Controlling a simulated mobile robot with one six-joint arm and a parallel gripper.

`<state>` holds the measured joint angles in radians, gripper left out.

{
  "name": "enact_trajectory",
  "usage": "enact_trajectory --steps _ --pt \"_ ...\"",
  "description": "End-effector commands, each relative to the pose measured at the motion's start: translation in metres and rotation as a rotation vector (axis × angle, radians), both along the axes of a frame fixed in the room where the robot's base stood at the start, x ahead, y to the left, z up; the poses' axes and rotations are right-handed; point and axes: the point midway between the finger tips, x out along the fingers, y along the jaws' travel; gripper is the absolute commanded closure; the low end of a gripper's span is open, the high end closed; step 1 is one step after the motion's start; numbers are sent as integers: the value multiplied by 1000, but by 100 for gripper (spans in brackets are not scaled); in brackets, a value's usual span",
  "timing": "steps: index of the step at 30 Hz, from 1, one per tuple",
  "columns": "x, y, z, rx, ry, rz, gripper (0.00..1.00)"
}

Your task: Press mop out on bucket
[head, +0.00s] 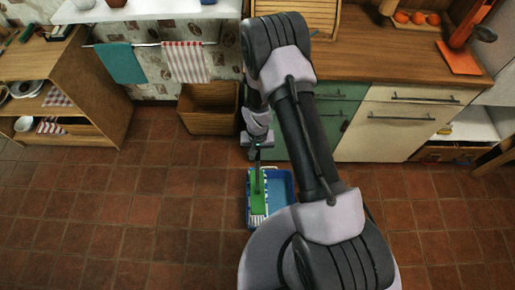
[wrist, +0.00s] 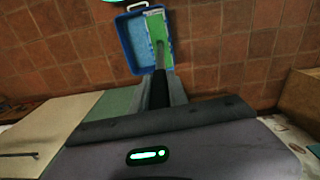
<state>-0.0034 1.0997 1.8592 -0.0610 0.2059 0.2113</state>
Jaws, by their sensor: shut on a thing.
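The blue bucket (head: 289,188) stands on the tiled floor in front of the green cabinet. In the wrist view the bucket (wrist: 123,42) shows a blue rim, a lighter blue inside and a white handle at its far edge. The mop's green head (head: 257,190), with a white fringed end, is over the bucket's left part. In the wrist view the green head (wrist: 157,30) covers the bucket's right side; I cannot tell whether it touches. My gripper (head: 257,152) is shut on the mop's handle above the head; its fingers (wrist: 160,95) also show in the wrist view.
A wicker basket (head: 208,108) stands by the wall, left of my arm. A wooden shelf unit (head: 95,85) is at the left. Green and cream cabinets (head: 395,125) stand behind and right of the bucket. The tiled floor (head: 130,215) left of the bucket is clear.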

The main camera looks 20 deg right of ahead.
Motion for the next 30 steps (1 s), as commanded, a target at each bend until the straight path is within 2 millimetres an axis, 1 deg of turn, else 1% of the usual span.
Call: enact_trajectory --steps 3,8,11,14,18,21,24,30 --pt "-4 0 -9 0 0 -13 100" --pt "-4 0 -21 1 -1 -14 100" --pt "-4 0 -35 0 -1 -14 100" --pt "-4 0 -52 1 -2 -13 100" --pt "-4 0 -82 1 -2 -13 100" --pt "-4 0 -97 1 -1 -13 100" --pt "-4 0 -103 1 -1 -13 100" --pt "-4 0 -101 1 -1 -13 100"
